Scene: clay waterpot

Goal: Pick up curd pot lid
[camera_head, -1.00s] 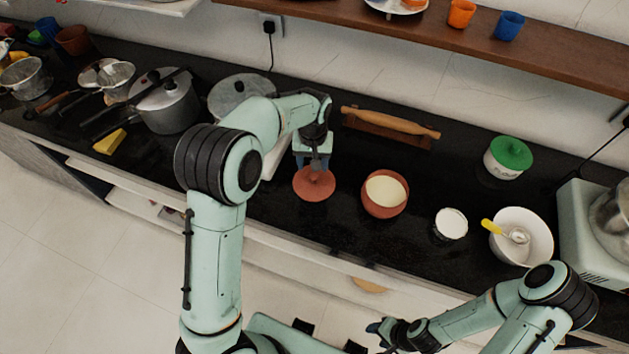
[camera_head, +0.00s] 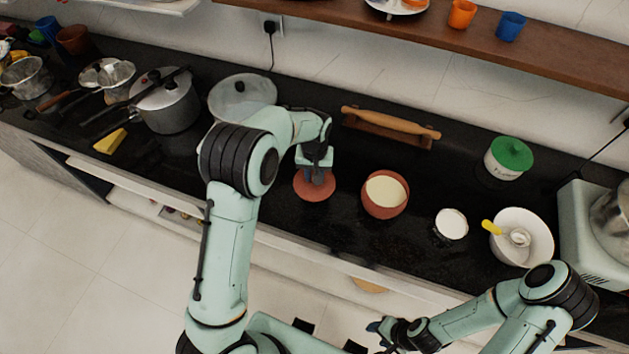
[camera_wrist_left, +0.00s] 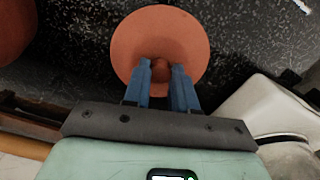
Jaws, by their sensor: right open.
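The curd pot lid, a round terracotta disc with a small knob (camera_head: 314,190), lies on the black counter in front of my left gripper. In the left wrist view the lid (camera_wrist_left: 160,35) is seen from above, its knob close to the blue fingertips of my left gripper (camera_wrist_left: 162,72). The fingers are parted with the knob between or just beyond the tips; I cannot tell whether they touch it. In the head view the left gripper (camera_head: 318,178) comes down over the lid. My right gripper (camera_head: 376,328) is open and empty, low in front of the counter.
A terracotta pot with pale contents (camera_head: 385,193) stands right of the lid. Further right are a small white bowl (camera_head: 451,224), a white bowl with a yellow-handled utensil (camera_head: 535,240) and a green-lidded jar (camera_head: 509,158). A rolling pin (camera_head: 390,123) lies behind.

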